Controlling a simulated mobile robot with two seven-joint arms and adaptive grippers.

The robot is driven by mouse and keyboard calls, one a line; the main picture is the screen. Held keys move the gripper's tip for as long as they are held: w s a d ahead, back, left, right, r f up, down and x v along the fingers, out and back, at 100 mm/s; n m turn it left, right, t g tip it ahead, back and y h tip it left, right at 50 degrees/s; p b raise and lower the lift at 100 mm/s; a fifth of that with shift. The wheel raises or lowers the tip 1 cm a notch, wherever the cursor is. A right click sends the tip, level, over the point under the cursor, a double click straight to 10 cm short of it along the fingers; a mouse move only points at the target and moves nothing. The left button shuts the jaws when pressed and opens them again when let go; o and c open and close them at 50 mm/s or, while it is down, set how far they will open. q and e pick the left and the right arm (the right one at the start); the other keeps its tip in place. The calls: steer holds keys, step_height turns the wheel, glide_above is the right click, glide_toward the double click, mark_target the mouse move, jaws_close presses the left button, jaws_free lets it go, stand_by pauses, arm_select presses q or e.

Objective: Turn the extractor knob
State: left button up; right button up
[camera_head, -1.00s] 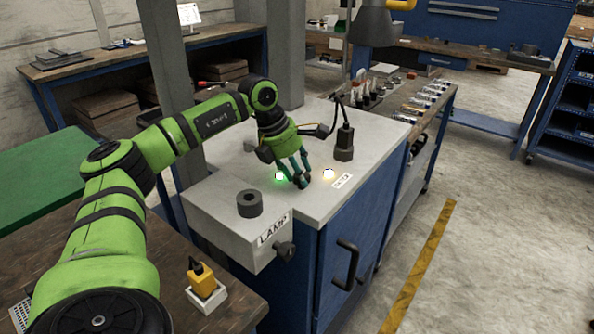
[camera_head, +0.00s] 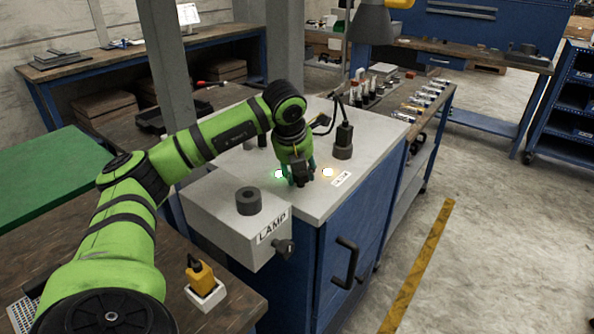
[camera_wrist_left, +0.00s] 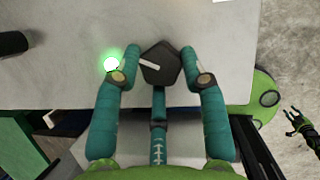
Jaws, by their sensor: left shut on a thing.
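The knob (camera_wrist_left: 160,63) is dark, with several flat sides and a white pointer line, in the left wrist view. It sits on the light grey cabinet top (camera_head: 315,207). My left gripper (camera_head: 301,182) points down over it in the head view. In the left wrist view the same gripper (camera_wrist_left: 160,68) has its teal fingers on either side of the knob, shut on it. The head view mostly hides the knob behind the fingers. My right gripper (camera_wrist_left: 302,128) shows small at the right edge of the left wrist view; its fingers are too small to judge.
The LAMP box (camera_head: 225,219) with a side knob (camera_head: 284,248) stands in front. A black plug (camera_head: 343,141) with a cable stands behind right.

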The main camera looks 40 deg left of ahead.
arm_select(q)
steer(key=n, duration=0.1)
steer(key=n+y, duration=0.1)
steer(key=n, duration=0.2)
steer(key=shift+w+d+r+g, duration=0.2)
steer(key=shift+w+r+g, duration=0.1)
steer(key=shift+w, duration=0.05)
steer(key=shift+n+y, duration=0.3)
steer(key=shift+n, duration=0.4)
steer(key=shift+a, duration=0.1)
steer(key=o, duration=0.9)
steer(key=shift+o, duration=0.9)
steer(key=shift+g, duration=0.3)
steer(key=shift+w+f, duration=0.1)
steer(key=shift+f, duration=0.1)
steer(key=shift+r, duration=0.15)
steer(key=v, duration=1.1)
steer(key=shift+d+r, duration=0.2)
steer(key=shift+r, duration=0.1)
